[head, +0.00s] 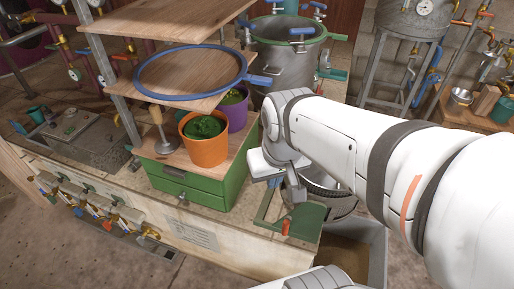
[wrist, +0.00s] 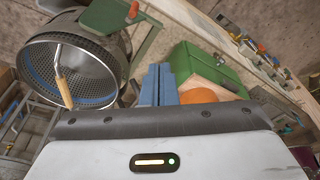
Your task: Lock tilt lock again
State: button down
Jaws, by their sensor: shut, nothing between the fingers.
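A round drum with a perforated inside (wrist: 70,65) shows at the upper left of the wrist view, its mouth toward the camera. A metal rod with a wooden handle (wrist: 65,92) hangs across its mouth. A green bracket (wrist: 112,15) stands beside the drum, with a small orange knob (wrist: 133,9); which part is the tilt lock I cannot tell. In the head view the green bracket (head: 310,217) and orange knob (head: 286,227) are at the counter's right end, the drum partly hidden behind my arm. My gripper (wrist: 158,72) is shut and empty, apart from the drum and bracket.
A green drawer box (head: 185,184) carries an orange pot (head: 203,148) and a purple pot (head: 236,117), left of my arm. Wooden shelves with a blue hoop (head: 175,92) stand above. A large steel pot (head: 284,62) is behind. A grey bin (head: 373,250) sits below the counter's end.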

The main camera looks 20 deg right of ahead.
aim_at(287, 224)
jog(key=k, duration=1)
jog(key=u, duration=0.55)
jog(key=i, duration=0.8)
jog(key=z, duration=0.1)
